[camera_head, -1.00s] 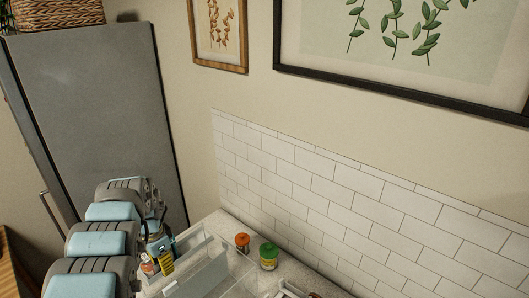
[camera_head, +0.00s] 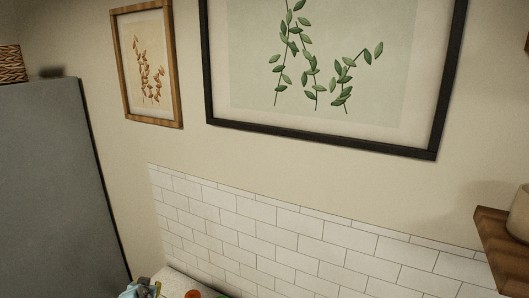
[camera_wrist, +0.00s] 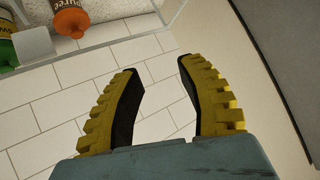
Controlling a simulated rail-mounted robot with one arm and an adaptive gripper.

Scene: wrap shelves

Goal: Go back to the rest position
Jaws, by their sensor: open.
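My gripper (camera_wrist: 160,105) shows in the wrist view with its two yellow, black-lined fingers spread apart. Nothing is between the fingers; white wall tiles show behind them. In the head view only a small part of my arm shows at the bottom edge, and the fingers are not visible there.
In the wrist view an orange-capped bottle (camera_wrist: 70,18) and a green container (camera_wrist: 8,52) are at the upper left, by a clear bin edge. In the head view are a grey fridge (camera_head: 55,190), white wall tiles (camera_head: 290,240), framed pictures and a wooden shelf (camera_head: 500,245) at right.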

